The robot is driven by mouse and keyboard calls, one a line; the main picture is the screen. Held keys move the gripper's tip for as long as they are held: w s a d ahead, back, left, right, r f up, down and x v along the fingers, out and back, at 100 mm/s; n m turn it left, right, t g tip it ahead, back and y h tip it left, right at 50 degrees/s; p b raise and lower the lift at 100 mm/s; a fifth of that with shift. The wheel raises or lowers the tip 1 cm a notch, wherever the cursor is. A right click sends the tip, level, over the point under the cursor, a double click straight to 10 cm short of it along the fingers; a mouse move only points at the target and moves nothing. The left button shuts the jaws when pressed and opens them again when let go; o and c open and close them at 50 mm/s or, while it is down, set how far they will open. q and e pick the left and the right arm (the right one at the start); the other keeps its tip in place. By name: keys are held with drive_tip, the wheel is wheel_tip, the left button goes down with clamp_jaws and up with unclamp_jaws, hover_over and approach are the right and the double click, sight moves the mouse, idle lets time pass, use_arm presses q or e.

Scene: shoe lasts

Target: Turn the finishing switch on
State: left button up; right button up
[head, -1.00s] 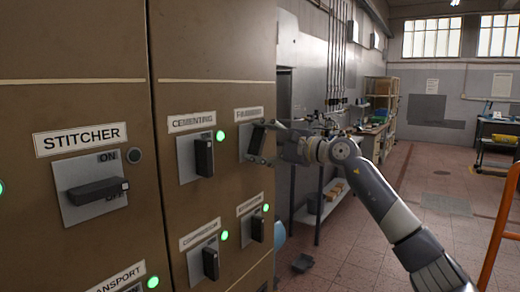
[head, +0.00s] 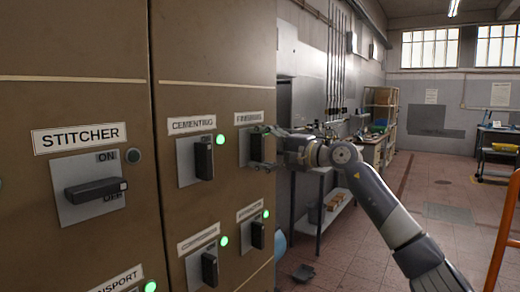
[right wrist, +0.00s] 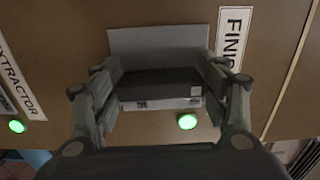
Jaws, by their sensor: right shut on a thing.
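The finishing switch, on the brown cabinet, has a grey plate (head: 243,147) and a black handle (head: 257,145) that now stands upright. My right gripper (head: 262,149) is at this handle. In the right wrist view, which is turned sideways, the handle (right wrist: 158,86) lies between the two fingers of my right gripper (right wrist: 160,95), shut on it. The finishing label (right wrist: 233,40) is partly cut off there. A green lamp (right wrist: 187,121) glows beside the handle; in the head view my gripper hides that spot. My left gripper is not in view.
The cementing switch (head: 204,158) is left of it, upright with a green lamp. More upright switches with lit lamps sit below. The stitcher switch (head: 96,191) lies level, its lamp dark.

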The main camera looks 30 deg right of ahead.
drive_tip(key=o, duration=1.1)
drive_tip(key=shift+a, duration=0.1)
drive_tip(key=shift+c, duration=0.2)
drive_tip(key=shift+s+d+f, duration=0.1)
drive_tip(key=shift+s+d, duration=0.25)
drive_tip(key=shift+s, duration=0.1)
drive_tip(key=v, duration=1.1)
drive_tip(key=shift+a, duration=0.15)
